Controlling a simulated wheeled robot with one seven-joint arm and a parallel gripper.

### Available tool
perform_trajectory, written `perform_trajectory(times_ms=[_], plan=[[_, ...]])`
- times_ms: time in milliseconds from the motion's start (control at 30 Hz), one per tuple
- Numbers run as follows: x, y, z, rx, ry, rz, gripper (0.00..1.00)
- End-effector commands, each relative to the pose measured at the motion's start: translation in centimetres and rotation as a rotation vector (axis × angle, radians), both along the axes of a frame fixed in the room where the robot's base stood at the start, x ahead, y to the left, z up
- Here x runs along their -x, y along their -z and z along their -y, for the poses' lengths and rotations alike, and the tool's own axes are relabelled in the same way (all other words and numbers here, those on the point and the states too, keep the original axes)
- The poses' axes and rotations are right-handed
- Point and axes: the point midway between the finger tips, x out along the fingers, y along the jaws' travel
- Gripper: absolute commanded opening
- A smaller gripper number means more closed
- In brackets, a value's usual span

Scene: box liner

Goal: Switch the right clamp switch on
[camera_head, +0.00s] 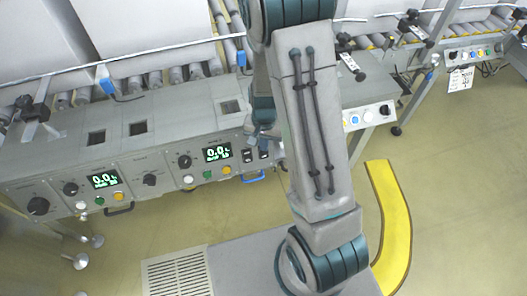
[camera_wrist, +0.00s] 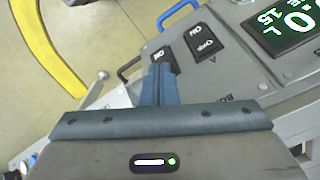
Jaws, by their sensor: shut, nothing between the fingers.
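Two black rocker switches sit side by side on the grey control panel. The right clamp switch (camera_head: 264,154) is the left one in the wrist view (camera_wrist: 164,55), where "On" lettering shows at its far end. Its near part is hidden behind my fingertips. The other switch (camera_head: 247,156) also shows in the wrist view (camera_wrist: 203,41). My gripper (camera_wrist: 158,68) is shut and empty, its blue fingertips overlapping the edge of the right switch. I cannot tell whether they touch it. In the head view my gripper (camera_head: 262,139) is partly hidden by my arm.
A green-lit display (camera_head: 217,153) is left of the switches. A yellow floor strip (camera_head: 390,220) curves at the right. Rollers (camera_head: 180,76) run behind the panel.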

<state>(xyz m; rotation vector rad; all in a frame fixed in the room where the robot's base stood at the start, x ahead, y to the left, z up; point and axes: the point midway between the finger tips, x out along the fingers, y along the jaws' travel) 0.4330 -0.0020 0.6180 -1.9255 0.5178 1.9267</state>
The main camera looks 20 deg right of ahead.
Motion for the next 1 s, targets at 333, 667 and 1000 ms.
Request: perform_trajectory(times_ms=[333, 667, 1000], plan=[[0.0, -3.2, 0.0, 0.001, 0.0, 0.001, 0.0], [0.0, -5.9, 0.0, 0.001, -0.001, 0.001, 0.0], [0.0, -6.4, 0.0, 0.0, 0.0, 0.0, 0.0]])
